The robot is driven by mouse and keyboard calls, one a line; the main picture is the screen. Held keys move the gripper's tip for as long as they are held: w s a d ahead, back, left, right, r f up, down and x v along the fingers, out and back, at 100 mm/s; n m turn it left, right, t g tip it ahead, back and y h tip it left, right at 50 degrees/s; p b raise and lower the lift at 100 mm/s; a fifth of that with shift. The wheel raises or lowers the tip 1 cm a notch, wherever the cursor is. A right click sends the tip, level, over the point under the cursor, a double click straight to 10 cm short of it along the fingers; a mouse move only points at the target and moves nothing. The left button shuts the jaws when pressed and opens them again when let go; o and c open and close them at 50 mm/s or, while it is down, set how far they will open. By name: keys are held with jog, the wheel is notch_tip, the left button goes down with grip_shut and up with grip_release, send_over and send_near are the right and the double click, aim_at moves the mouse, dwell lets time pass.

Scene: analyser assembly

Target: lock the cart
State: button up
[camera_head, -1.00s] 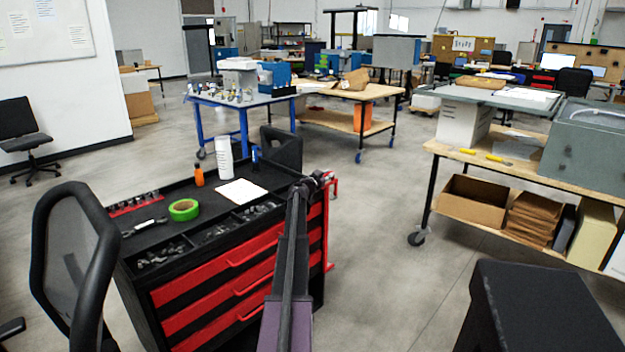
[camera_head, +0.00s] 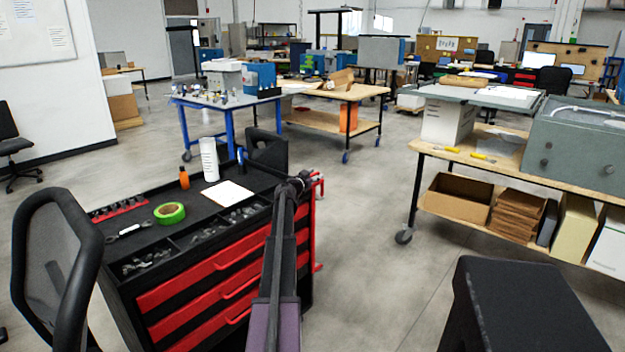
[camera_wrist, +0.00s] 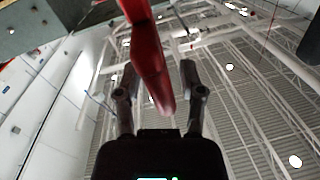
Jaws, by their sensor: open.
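The black tool cart (camera_head: 130,275) with red drawers (camera_head: 225,265) stands at the lower left of the head view. A narrow red part (camera_head: 319,187) sticks out at its right edge, beside the end of my arm. My gripper is hard to make out there. In the wrist view my gripper (camera_wrist: 158,88) is open, its two black fingers apart. A long red piece (camera_wrist: 152,60) runs down from the top into the gap between them, closer to the left finger. I cannot tell whether it touches a finger, or whether it is the same red part.
On the cart lie green tape (camera_head: 170,213), a white cylinder (camera_head: 209,160), an orange bottle (camera_head: 184,178) and paper (camera_head: 228,191). A chair (camera_head: 60,260) is at left. A wooden bench (camera_head: 440,155) is at right. Grey floor (camera_head: 365,260) is clear between cart and bench.

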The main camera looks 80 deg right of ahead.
jog(key=v, duration=1.2)
dwell(0.9)
